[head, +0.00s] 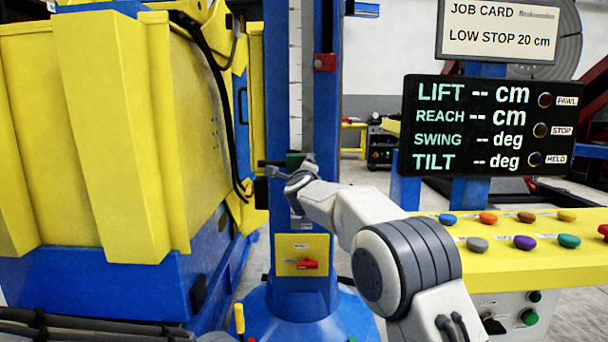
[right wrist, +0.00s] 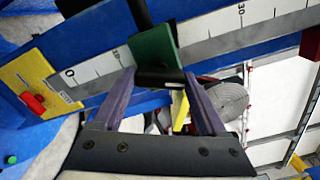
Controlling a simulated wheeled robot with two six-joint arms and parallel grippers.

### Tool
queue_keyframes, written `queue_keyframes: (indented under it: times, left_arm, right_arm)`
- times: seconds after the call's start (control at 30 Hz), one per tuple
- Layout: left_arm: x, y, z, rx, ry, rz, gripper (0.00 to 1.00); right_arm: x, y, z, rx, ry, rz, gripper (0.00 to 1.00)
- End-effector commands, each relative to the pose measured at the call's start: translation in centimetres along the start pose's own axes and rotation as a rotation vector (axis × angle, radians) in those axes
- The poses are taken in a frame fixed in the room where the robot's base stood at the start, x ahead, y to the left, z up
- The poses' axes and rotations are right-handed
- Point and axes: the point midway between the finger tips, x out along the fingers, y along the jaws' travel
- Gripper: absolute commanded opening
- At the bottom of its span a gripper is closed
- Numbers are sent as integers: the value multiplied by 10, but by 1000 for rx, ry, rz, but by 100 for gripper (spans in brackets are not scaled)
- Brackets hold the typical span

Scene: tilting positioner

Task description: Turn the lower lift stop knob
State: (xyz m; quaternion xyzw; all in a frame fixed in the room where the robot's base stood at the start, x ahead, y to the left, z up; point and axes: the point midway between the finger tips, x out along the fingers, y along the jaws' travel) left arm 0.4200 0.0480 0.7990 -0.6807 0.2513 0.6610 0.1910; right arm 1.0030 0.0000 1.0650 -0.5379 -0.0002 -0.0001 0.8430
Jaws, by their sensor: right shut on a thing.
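The green lower stop block (right wrist: 155,48) sits across the white lift scale (right wrist: 205,45) in the right wrist view, between the mark that looks like 10 and the 30. Its black knob (right wrist: 160,78) points toward the camera. My right gripper (right wrist: 161,76) is shut on the knob, a finger on each side. In the head view the right gripper (head: 285,175) reaches the dark green block (head: 295,159) on the blue column (head: 322,130), and my wrist partly hides it. The job card (head: 499,28) reads LOW STOP 20 cm. My left gripper is out of view.
A red stop block (head: 325,62) is higher on the column. A yellow plate with a red handle (head: 307,264) is below. The display (head: 487,125) shows dashes for every value. A big yellow and blue body (head: 120,130) stands close at left. A yellow button panel (head: 500,258) is at right.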

Motion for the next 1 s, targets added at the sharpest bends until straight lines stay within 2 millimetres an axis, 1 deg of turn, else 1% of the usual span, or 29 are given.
queue_keyframes:
  times: [0.03, 0.3, 0.77, 0.8, 0.83, 0.87, 1.0]
  left_arm:
    - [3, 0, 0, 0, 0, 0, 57]
    - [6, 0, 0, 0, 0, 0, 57]
    - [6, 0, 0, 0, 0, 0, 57]
    - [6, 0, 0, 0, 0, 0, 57]
    - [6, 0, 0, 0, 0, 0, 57]
    - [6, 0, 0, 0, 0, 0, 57]
    - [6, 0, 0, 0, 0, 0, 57]
  right_arm:
    - [0, 3, 0, 22, -1, 3, 19]
    - [0, 2, 0, 94, -1, 3, 19]
    - [0, 2, 0, 107, 0, 4, 19]
    - [0, 2, 0, 107, 0, 4, 82]
    - [0, 2, 0, 107, 0, 4, 94]
    - [0, 2, 0, 107, 0, 3, 100]
    - [0, 1, 0, 106, 0, 2, 100]
